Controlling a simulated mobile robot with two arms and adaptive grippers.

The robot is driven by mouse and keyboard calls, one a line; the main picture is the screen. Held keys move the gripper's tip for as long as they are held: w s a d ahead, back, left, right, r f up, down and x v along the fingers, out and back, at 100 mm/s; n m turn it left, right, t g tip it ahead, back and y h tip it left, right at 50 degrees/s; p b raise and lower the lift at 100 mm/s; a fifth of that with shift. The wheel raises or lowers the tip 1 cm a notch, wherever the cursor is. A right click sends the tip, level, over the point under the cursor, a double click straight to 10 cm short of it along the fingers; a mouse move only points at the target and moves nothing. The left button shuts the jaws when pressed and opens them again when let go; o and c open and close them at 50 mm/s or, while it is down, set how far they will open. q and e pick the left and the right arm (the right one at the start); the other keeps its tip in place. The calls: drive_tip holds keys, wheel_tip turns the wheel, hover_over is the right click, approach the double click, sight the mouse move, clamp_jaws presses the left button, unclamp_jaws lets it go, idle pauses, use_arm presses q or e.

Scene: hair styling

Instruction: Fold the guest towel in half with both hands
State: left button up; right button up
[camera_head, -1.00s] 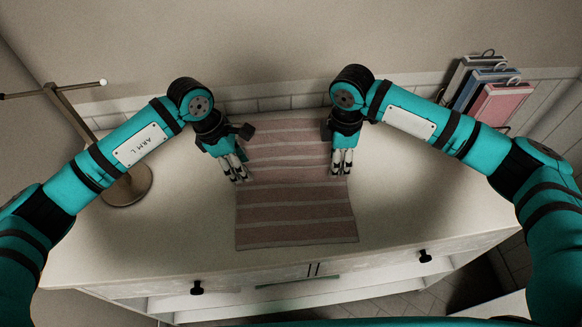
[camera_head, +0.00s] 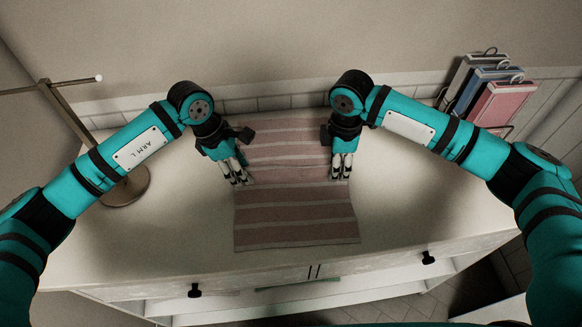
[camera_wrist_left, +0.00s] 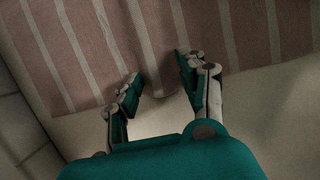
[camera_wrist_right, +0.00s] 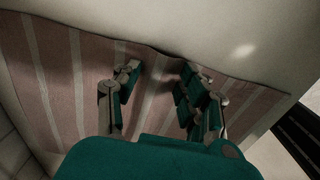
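The guest towel (camera_head: 290,215) is pink with pale stripes and lies flat on the white cabinet top, running from the back wall toward the front edge. My left gripper (camera_head: 241,176) is at the towel's left edge, about midway along it. In the left wrist view its fingers (camera_wrist_left: 158,78) are apart, with tips over the towel (camera_wrist_left: 235,35) near its edge. My right gripper (camera_head: 341,171) is at the opposite edge. In the right wrist view its fingers (camera_wrist_right: 157,72) are apart, over the towel (camera_wrist_right: 75,75). Whether the fingertips touch the cloth is unclear.
A metal stand (camera_head: 128,188) with a round base is at the left on the cabinet top (camera_head: 190,230). A rack with blue and pink items (camera_head: 497,103) is at the back right.

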use_arm(q)
drive_tip(key=shift+f, duration=0.1)
clamp_jaws()
use_arm(e)
drive_tip(key=shift+s+f, duration=0.1)
drive_tip(key=shift+f, duration=0.05)
clamp_jaws()
